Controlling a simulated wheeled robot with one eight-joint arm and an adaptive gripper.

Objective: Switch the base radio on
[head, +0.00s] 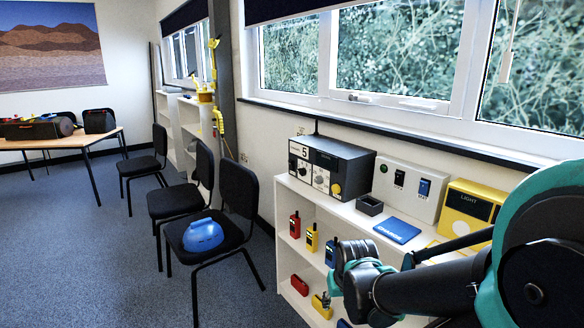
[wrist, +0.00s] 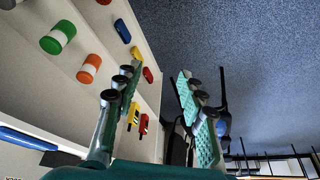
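The base radio (head: 331,165) is a dark box with a pale front that carries a "5", dials and a round yellow knob. It stands on the left end of the white shelf unit's top, below the window, with a thin aerial behind it. Whether it is on cannot be told. My gripper (wrist: 160,70) shows in the wrist view with its two fingers apart and nothing between them. My arm (head: 430,285) is at the lower right in the head view, right of and nearer than the radio. The radio is not seen in the wrist view.
A chair (head: 212,225) with a blue object (head: 203,236) stands left.

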